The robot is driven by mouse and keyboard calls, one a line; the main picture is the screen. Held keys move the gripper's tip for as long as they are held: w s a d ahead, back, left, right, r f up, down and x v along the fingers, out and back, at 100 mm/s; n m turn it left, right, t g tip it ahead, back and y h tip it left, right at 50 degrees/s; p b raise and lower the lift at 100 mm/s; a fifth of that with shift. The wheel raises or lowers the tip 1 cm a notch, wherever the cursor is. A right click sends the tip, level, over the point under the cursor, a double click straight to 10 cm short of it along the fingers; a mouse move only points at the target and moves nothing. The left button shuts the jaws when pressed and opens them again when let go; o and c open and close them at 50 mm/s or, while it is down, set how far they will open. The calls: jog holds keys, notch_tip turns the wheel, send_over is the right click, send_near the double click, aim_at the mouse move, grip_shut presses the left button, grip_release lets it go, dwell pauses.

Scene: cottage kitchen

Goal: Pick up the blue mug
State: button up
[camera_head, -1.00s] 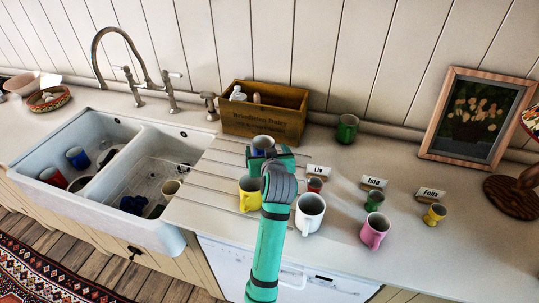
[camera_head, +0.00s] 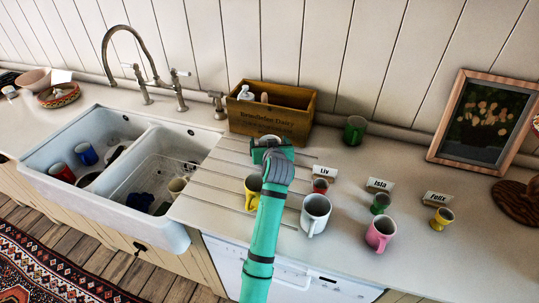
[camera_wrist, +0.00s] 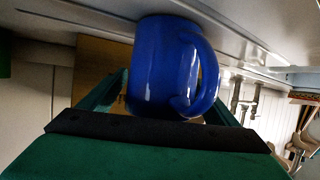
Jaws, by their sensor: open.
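The blue mug (camera_wrist: 165,65) fills the middle of the wrist view, its handle on the right. In the head view only its rim (camera_head: 269,141) shows, behind my gripper (camera_head: 271,154), on the counter in front of the wooden box. My gripper's fingers (camera_wrist: 172,100) are apart, one at each side of the mug's lower part in the wrist view. I cannot tell whether they touch it. Another blue mug (camera_head: 86,153) lies in the left sink basin.
A yellow mug (camera_head: 252,190) and a white mug (camera_head: 315,214) stand close to my arm. A pink mug (camera_head: 380,232), name cards and small cups are further right. The wooden box (camera_head: 270,118) and a green mug (camera_head: 354,130) stand behind. The sink (camera_head: 128,158) is left.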

jog(key=c, duration=1.2)
jog(key=shift+r, duration=0.1)
jog(key=shift+c, duration=0.8)
